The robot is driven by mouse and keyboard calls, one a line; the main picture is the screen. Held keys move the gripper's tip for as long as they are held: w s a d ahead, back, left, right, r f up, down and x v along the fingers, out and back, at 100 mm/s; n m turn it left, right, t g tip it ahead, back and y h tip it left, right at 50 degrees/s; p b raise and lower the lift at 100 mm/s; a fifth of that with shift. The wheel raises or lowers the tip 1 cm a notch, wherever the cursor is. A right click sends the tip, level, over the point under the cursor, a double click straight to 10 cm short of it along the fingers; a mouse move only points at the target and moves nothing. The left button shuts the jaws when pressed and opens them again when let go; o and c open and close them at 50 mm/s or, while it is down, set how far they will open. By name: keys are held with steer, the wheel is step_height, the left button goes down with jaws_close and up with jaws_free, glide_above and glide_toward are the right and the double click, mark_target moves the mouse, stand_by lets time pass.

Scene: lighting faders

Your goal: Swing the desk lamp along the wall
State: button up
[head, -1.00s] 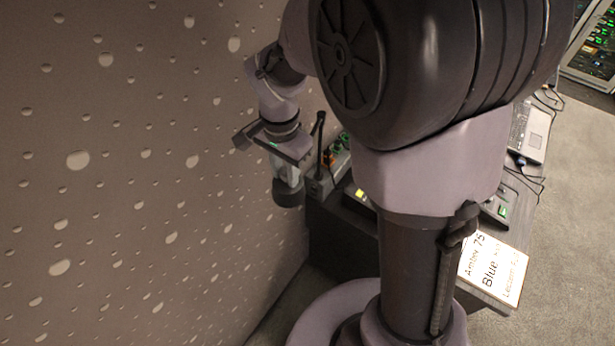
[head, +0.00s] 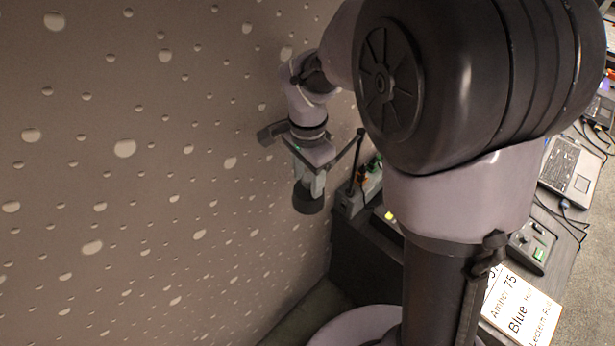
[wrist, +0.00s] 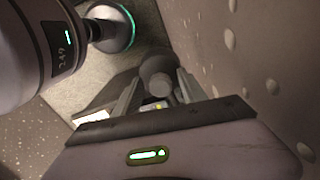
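The desk lamp has a dark round head (head: 308,198), a thin dark arm and an upright post near the wall. My gripper (head: 310,180) points down over the lamp head, close to the patterned wall. In the wrist view, the grey lamp head (wrist: 158,75) sits between my two gripper fingers (wrist: 158,88), which appear to touch it on both sides. The exact contact is partly hidden by the gripper body. The thin lamp arm slants up right from the head to the top of the post.
The wall (head: 150,200) with pale spots fills the left side. A dark desk (head: 352,243) holds a grey box (head: 353,204), a laptop (head: 571,168), a small control panel (head: 531,245) and a printed sign (head: 522,312). Cables lie by the laptop. Carpet is free at the right.

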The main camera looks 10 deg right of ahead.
step_height(320, 180, up, 18)
steer(key=p, duration=0.4)
steer(key=shift+f, duration=0.25)
